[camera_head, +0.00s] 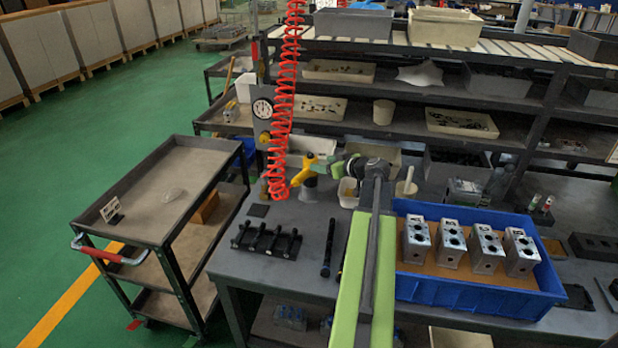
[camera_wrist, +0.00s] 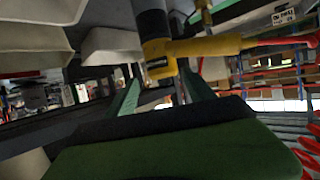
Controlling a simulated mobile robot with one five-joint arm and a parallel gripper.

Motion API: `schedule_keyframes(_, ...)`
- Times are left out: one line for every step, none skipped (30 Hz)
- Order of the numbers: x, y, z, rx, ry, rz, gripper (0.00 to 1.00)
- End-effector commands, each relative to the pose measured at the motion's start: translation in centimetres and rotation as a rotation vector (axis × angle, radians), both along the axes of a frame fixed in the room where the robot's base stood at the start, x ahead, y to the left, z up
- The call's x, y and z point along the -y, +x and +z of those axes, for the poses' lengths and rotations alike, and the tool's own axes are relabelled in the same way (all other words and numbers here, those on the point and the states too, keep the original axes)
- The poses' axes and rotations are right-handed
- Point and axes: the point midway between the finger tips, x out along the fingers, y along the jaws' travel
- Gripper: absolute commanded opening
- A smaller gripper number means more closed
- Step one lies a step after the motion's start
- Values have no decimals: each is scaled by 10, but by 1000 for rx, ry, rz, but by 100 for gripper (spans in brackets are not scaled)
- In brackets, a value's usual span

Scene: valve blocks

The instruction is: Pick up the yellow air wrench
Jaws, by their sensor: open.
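The yellow air wrench (camera_head: 303,170) is at the back of the workbench, beside the lower end of the red coiled hose. In the wrist view the yellow air wrench (camera_wrist: 205,47) is just ahead, its yellow body pointing right and a dark grey cylinder rising from it. My gripper (camera_head: 327,167) is at the wrench's right in the head view, its green fingers directed at it. In the wrist view my gripper (camera_wrist: 162,88) is open, with the wrench at or just beyond the fingertips. I cannot tell whether they touch.
The red coiled hose (camera_head: 284,95) hangs left of my gripper. A blue tray (camera_head: 480,291) with several metal valve blocks (camera_head: 447,243) stands at right. A black rack (camera_head: 266,241) and a black rod (camera_head: 329,248) lie in front. A cart (camera_head: 160,195) stands left.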

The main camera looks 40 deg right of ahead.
Motion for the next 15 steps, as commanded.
schedule_keyframes(0, 0, 0, 0, 0, 0, 62)
schedule_keyframes(0, 0, 0, 0, 0, 0, 62)
schedule_keyframes(0, 2, -1, 0, 0, 0, 62)
schedule_keyframes(0, 4, -2, 0, 0, 0, 62)
schedule_keyframes(1, 6, -4, 0, 0, 0, 62)
schedule_keyframes(1, 11, -6, 0, -1, 0, 62)
schedule_keyframes(1, 16, -9, 0, -1, 0, 62)
schedule_keyframes(0, 21, -11, 0, -1, 2, 62)
schedule_keyframes(0, 28, -14, 0, -1, 3, 62)
schedule_keyframes(1, 33, -17, 0, -1, 1, 62)
schedule_keyframes(2, 38, -19, 0, -1, 0, 62)
schedule_keyframes(3, 44, -21, -1, -1, 0, 62)
schedule_keyframes(3, 46, -21, -1, -1, 0, 62)
schedule_keyframes(3, 48, -21, -1, -1, 0, 62)
schedule_keyframes(2, 48, -21, -1, 0, -1, 62)
